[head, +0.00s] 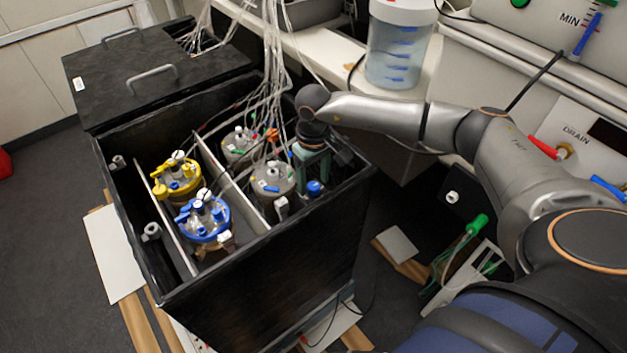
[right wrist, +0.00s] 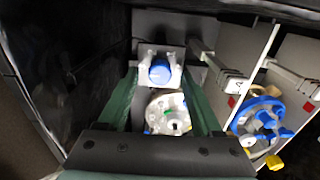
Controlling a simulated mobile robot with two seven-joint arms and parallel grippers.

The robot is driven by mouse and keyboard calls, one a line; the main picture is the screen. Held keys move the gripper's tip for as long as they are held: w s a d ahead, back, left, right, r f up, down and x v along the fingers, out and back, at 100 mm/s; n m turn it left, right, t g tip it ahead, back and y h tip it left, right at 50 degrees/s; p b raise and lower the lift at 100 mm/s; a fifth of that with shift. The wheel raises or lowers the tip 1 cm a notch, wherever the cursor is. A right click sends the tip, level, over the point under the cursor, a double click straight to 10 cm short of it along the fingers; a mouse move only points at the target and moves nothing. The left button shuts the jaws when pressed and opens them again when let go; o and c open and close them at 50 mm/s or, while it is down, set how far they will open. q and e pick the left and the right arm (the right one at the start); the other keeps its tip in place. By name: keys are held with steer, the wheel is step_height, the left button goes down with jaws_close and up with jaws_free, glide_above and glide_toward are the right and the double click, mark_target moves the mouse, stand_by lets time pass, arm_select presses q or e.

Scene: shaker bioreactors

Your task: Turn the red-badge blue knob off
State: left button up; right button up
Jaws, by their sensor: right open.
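A blue knob (head: 314,187) sits in the right corner compartment of the black box (head: 270,262). In the right wrist view the blue knob (right wrist: 160,70) sits on a pale mount, between the green fingertips in the picture. I cannot make out a red badge on it. My right gripper (head: 312,172) points down into the box just above the knob. Its green fingers (right wrist: 160,82) are apart, with nothing gripped. I cannot tell if they touch the knob. My left gripper is not in view.
Clear-lidded vessels stand close by, with a yellow ring (head: 160,190), a blue ring (head: 183,225) and grey lids (head: 272,180). Tubes hang over the box's back. A white divider (head: 228,170) splits the box. A water container (head: 398,50) stands on the bench behind.

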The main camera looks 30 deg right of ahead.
steer(key=shift+f, duration=0.45)
steer(key=shift+c, duration=0.2)
jaws_close()
